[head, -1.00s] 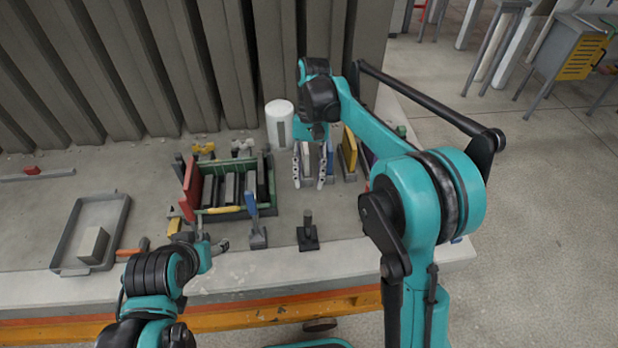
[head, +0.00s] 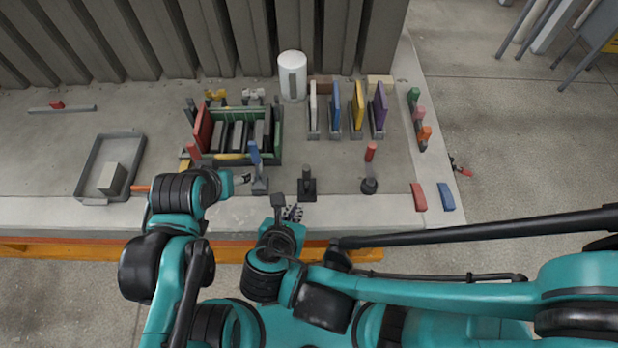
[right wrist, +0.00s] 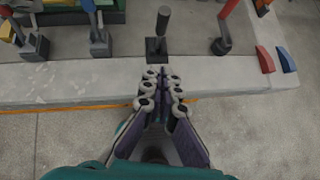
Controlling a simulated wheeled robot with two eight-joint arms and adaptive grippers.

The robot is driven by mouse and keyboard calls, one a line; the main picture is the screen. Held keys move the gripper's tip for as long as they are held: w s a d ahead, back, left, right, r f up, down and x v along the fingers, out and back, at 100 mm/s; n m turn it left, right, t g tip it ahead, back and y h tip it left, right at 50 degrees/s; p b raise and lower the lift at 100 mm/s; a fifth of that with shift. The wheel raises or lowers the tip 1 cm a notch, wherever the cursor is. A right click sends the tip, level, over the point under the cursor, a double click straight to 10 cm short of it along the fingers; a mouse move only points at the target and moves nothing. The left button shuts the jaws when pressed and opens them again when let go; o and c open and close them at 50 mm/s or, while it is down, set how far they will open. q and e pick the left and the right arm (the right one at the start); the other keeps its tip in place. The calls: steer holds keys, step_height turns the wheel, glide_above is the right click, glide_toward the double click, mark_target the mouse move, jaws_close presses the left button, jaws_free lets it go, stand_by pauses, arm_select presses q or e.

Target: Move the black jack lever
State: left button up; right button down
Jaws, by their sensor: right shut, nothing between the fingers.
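The black jack lever (head: 307,182) stands upright on a square dark base near the table's front edge. It also shows in the right wrist view (right wrist: 163,30), straight ahead of the fingers. My right gripper (head: 292,213) is shut and empty, at the front edge just in front of the lever's base. In the right wrist view its fingertips (right wrist: 160,82) lie close together, short of the base. My left gripper (head: 243,179) is beside the blue-handled lever (head: 256,168); its arm hides part of it, and I cannot tell how its fingers stand.
A red-handled lever (head: 370,168) on a round base stands to the right. A green crate (head: 279,130) with dark panels and a red panel is behind on the left. A grey tray (head: 84,166) holds a block. Upright coloured panels (head: 358,105) stand at the back.

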steer(key=b, duration=0.5)
glide_toward(306, 178)
steer(key=x, duration=0.5)
steer(key=shift+s+f, duration=0.15)
steer(key=shift+f, duration=0.25)
steer(key=shift+w+n, duration=0.3)
steer(key=shift+w, duration=0.15)
steer(key=shift+r, duration=0.1)
